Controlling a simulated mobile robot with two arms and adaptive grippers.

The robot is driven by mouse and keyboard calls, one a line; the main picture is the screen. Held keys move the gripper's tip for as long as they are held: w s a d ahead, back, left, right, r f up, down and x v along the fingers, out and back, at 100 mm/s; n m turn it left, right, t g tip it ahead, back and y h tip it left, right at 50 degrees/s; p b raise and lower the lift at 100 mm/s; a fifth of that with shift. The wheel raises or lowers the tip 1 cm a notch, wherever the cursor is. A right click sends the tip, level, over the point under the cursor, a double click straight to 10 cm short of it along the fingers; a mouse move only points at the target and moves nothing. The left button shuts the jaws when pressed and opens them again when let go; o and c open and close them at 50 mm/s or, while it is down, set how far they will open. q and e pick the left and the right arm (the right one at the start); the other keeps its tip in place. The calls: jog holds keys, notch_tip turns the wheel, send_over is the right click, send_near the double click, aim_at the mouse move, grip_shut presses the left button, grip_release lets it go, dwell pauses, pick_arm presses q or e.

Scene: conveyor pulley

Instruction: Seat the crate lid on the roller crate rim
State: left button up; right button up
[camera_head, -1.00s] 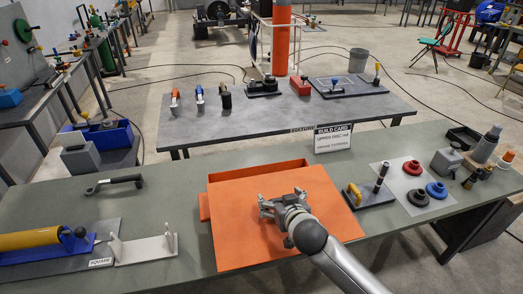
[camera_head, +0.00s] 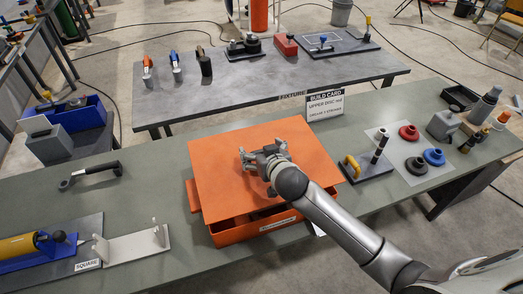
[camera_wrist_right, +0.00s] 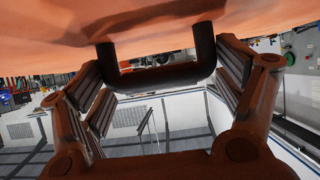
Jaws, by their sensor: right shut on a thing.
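The orange crate lid (camera_head: 222,165) is a flat square panel over the orange roller crate (camera_head: 240,233), whose labelled front wall shows below the lid's front edge. A dark strip of the crate's inside shows between that edge and the front wall, so the lid sits towards the back. Whether the lid touches the rim cannot be told. My right gripper (camera_head: 262,160) is over the lid's middle, shut on its handle. In the right wrist view the dark lid handle (camera_wrist_right: 155,77) lies between the fingers, under the orange lid surface (camera_wrist_right: 60,40). My left gripper is not in view.
A build card (camera_head: 325,106) stands behind the lid at right. A yellow-handled tool plate (camera_head: 365,166) is close to the crate's right side. Coloured discs (camera_head: 433,156) lie further right. A black-handled tool (camera_head: 90,173) and a white bracket (camera_head: 135,245) lie left.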

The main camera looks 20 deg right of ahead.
jog(key=shift+f+b, duration=0.35)
jog(key=shift+f, duration=0.5)
jog(key=shift+f+b, duration=0.55)
jog(key=shift+f, duration=0.15)
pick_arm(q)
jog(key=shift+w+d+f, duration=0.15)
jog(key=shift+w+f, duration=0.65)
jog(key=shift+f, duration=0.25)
pick_arm(e)
jog(key=shift+f, duration=0.4)
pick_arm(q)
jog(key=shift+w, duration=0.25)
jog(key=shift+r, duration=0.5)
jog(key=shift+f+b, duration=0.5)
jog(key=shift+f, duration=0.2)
pick_arm(e)
jog(key=shift+f, duration=1.1)
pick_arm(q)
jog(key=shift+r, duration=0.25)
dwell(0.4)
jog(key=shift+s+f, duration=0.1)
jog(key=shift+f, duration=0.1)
pick_arm(e)
jog(key=shift+f, duration=0.45)
dwell(0.6)
